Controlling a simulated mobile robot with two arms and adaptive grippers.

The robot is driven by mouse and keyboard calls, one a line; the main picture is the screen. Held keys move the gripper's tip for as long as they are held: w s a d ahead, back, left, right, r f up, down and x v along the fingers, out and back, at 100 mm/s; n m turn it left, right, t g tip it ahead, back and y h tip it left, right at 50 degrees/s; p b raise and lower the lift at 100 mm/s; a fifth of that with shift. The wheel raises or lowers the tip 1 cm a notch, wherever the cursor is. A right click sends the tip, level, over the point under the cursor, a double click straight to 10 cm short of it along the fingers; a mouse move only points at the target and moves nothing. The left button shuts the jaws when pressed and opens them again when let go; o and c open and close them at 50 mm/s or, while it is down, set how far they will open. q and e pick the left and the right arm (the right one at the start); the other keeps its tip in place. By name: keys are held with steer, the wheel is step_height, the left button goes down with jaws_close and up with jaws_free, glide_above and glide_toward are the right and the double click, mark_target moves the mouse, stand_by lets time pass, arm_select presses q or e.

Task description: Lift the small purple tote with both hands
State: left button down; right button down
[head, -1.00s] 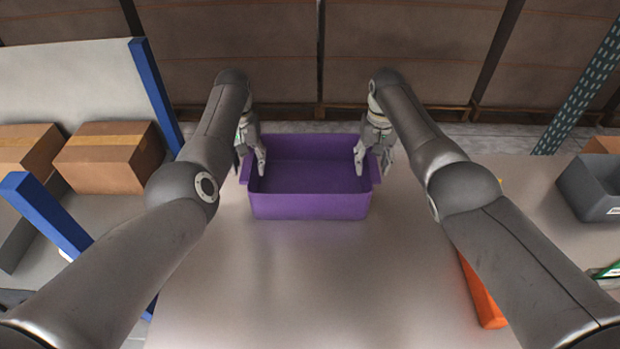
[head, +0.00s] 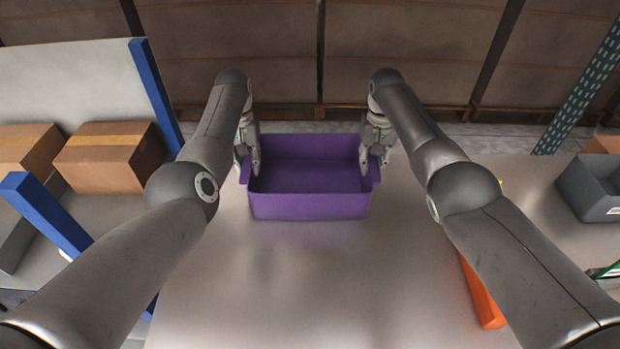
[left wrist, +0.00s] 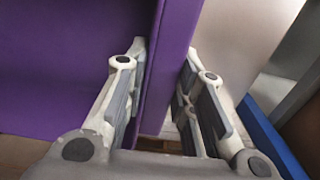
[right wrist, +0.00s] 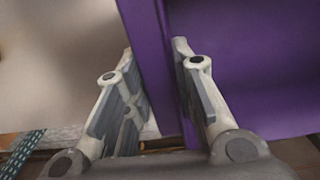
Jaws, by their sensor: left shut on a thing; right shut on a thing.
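The small purple tote (head: 310,206) sits upright on the pale table in the middle of the head view, and it looks empty. My left gripper (head: 249,168) is shut on the tote's left side wall, one finger inside and one outside. In the left wrist view the wall (left wrist: 168,70) runs between the fingers of that gripper (left wrist: 160,95). My right gripper (head: 374,168) is shut on the right side wall in the same way. In the right wrist view the wall (right wrist: 150,60) passes between its fingers (right wrist: 160,90). I cannot tell any gap under the tote.
The table (head: 330,290) is clear in front of the tote. An orange object (head: 484,296) lies at the right, partly hidden by my right arm. A grey bin (head: 592,190) stands further right. Cardboard boxes (head: 108,158) and blue posts (head: 45,212) are at the left.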

arm_select(q)
steer(key=shift+r, duration=0.2)
arm_select(e)
steer(key=shift+r, duration=0.2)
